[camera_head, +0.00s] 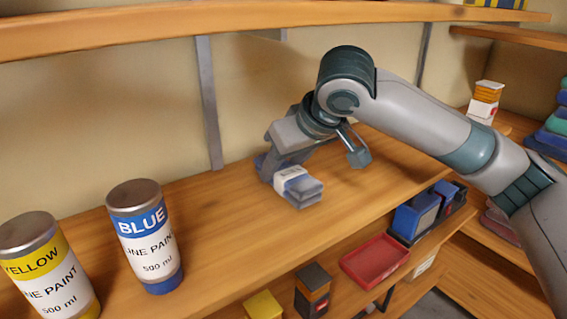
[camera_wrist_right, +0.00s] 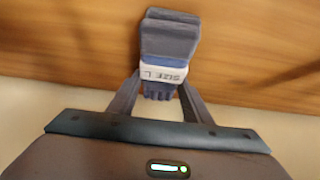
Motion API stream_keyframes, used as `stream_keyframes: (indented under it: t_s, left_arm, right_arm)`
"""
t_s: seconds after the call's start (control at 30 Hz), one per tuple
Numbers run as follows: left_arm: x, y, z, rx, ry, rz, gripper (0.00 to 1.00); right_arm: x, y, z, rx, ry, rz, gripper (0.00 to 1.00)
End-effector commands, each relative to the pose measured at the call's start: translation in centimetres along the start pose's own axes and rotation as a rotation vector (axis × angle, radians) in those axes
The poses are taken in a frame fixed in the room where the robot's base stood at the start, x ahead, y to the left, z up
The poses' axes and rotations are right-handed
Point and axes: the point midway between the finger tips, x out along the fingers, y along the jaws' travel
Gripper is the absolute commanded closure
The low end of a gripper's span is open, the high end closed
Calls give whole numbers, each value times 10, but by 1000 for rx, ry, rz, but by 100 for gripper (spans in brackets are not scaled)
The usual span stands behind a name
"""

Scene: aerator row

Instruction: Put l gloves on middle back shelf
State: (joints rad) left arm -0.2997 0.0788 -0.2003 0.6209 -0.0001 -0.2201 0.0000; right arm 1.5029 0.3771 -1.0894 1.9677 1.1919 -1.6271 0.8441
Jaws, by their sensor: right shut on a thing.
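The L gloves (camera_head: 304,190) are a folded blue-grey bundle with a white paper band. In the right wrist view the gloves (camera_wrist_right: 168,45) show the band reading "SIZE L". My right gripper (camera_head: 273,168) is shut on the gloves at their finger end; its fingers (camera_wrist_right: 160,97) lie on either side of the bundle. The gloves are at the wooden middle shelf (camera_head: 235,218), near its back wall; I cannot tell whether they touch the board. My left gripper is not in view.
A blue line paint can (camera_head: 145,235) and a yellow one (camera_head: 45,265) stand on the shelf at left. An upper shelf (camera_head: 250,25) runs above my arm. Below are a red tray (camera_head: 375,260) and blue boxes (camera_head: 415,215). The board between the cans and gloves is clear.

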Motion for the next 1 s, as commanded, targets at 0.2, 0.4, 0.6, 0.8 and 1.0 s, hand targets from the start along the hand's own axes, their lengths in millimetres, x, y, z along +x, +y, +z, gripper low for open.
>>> stream_keyframes:
  t_s: [0.2,0.4,0.6,0.8,1.0]
  left_arm:
    - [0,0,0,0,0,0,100]
    - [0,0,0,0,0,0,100]
    - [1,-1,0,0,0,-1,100]
    - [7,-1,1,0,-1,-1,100]
    - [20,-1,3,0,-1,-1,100]
  right_arm:
    - [2,0,1,0,-1,0,36]
    - [2,0,1,0,0,0,36]
    - [-2,0,-1,0,1,0,36]
    - [-20,0,-1,1,3,0,36]
    - [-42,1,21,-1,2,1,36]
